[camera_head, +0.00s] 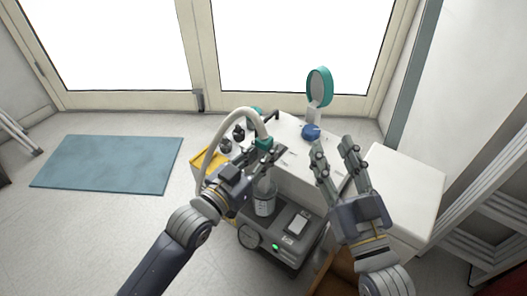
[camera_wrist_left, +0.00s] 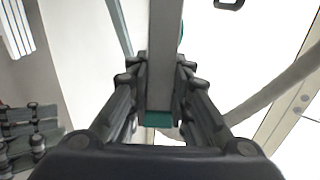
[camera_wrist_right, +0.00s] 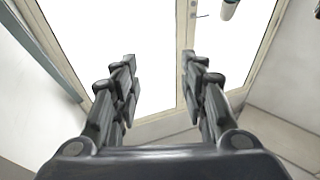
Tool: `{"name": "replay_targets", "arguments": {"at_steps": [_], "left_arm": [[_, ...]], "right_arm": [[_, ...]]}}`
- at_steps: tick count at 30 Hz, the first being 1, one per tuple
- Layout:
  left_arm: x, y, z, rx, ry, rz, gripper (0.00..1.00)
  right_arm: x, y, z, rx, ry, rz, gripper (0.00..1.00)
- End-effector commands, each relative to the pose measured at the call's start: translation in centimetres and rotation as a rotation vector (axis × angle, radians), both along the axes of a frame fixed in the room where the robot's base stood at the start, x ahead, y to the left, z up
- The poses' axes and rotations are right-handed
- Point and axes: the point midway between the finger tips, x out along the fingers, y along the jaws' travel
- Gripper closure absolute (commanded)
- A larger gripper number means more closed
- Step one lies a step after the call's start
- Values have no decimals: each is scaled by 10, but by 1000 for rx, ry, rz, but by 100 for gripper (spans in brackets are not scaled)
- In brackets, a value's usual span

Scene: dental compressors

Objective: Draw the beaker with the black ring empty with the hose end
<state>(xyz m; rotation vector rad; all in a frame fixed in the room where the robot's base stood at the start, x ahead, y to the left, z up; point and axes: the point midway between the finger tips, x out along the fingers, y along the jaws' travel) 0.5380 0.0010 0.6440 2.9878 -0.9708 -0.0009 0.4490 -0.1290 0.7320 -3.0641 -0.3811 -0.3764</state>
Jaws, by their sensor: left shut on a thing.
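My left gripper (camera_head: 268,155) is shut on the hose end, whose teal fitting (camera_head: 263,143) shows at its fingers. In the left wrist view a grey bar with a teal end (camera_wrist_left: 159,118) lies between the fingers. The pale hose (camera_head: 211,150) arches up from the left to this fitting. A clear container with a pale label (camera_head: 264,206) stands upright below my left gripper, its top partly hidden; I cannot make out a black ring on it. My right gripper (camera_head: 335,154) is open and empty over the white worktop, and its open fingers (camera_wrist_right: 160,80) show in its wrist view.
The grey compressor unit (camera_head: 285,238) with a green light stands below the container. Dark-topped items (camera_head: 239,132) stand by a yellow tray (camera_head: 204,160). A teal round-headed device (camera_head: 319,88) and a blue object (camera_head: 311,132) are on the white worktop (camera_head: 290,165). A blue mat (camera_head: 108,164) lies on the floor.

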Motion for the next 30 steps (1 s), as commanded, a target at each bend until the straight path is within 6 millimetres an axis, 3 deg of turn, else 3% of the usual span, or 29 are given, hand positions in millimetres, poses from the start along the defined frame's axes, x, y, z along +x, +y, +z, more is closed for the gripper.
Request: {"name": "replay_targets", "arguments": {"at_steps": [30], "left_arm": [[0, 0, 17, -1, -1, 0, 100]], "right_arm": [[-3, -12, -82, -107, 411, -25, 60]]}}
